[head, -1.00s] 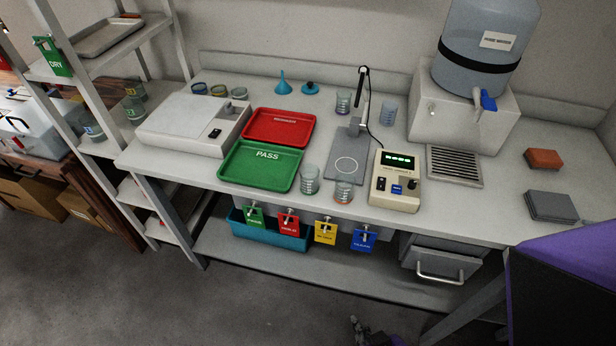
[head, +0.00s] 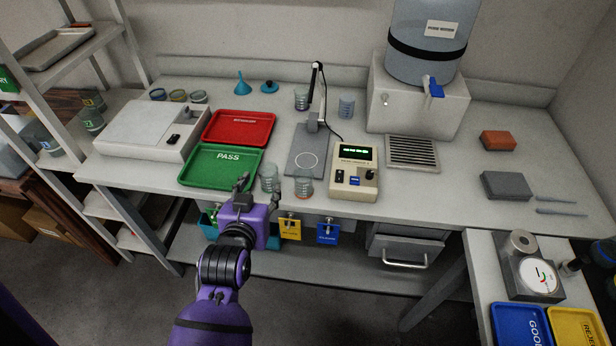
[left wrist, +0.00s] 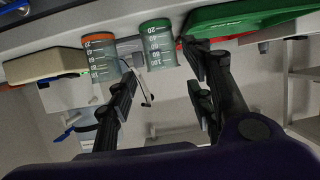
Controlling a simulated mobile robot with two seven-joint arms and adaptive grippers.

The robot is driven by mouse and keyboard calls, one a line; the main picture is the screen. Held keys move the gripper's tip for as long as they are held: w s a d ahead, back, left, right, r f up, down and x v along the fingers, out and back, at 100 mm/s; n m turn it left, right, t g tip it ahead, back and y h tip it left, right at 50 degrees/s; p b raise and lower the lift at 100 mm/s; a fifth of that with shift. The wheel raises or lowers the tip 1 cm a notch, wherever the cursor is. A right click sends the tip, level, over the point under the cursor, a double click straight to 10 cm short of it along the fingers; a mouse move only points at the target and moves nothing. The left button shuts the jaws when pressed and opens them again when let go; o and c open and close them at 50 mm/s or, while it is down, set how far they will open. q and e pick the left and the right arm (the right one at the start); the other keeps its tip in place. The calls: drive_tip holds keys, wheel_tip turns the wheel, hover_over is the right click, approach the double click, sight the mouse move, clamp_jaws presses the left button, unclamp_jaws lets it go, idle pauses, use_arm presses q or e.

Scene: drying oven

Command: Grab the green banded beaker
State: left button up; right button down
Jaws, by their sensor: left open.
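The green banded beaker (head: 269,178) stands upright on the bench near its front edge, by the corner of the green PASS tray (head: 190,178). My left gripper (head: 258,186) is open and empty at the bench's front edge, just in front of the beaker. In the wrist view its fingers (left wrist: 160,65) point towards the beaker, which appears between them; contact cannot be told. My right gripper is out of view.
An orange banded beaker (head: 304,184) stands close to the right of the green one. A stirrer plate (head: 306,142) and a beige meter (head: 355,174) lie behind and right. A red tray (head: 239,126) is behind the green tray.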

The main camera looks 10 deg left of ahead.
sight(267, 180)
use_arm(q)
drive_tip(key=shift+w+d+f, duration=0.15)
drive_tip(key=shift+w+f, duration=0.2)
drive_tip(key=p+x, duration=0.1)
drive_tip(key=x, duration=0.5)
drive_tip(key=shift+w, duration=0.15)
drive_tip(key=shift+w+a+f, duration=0.2)
drive_tip(key=shift+w+f, duration=0.05)
drive_tip(key=c, duration=1)
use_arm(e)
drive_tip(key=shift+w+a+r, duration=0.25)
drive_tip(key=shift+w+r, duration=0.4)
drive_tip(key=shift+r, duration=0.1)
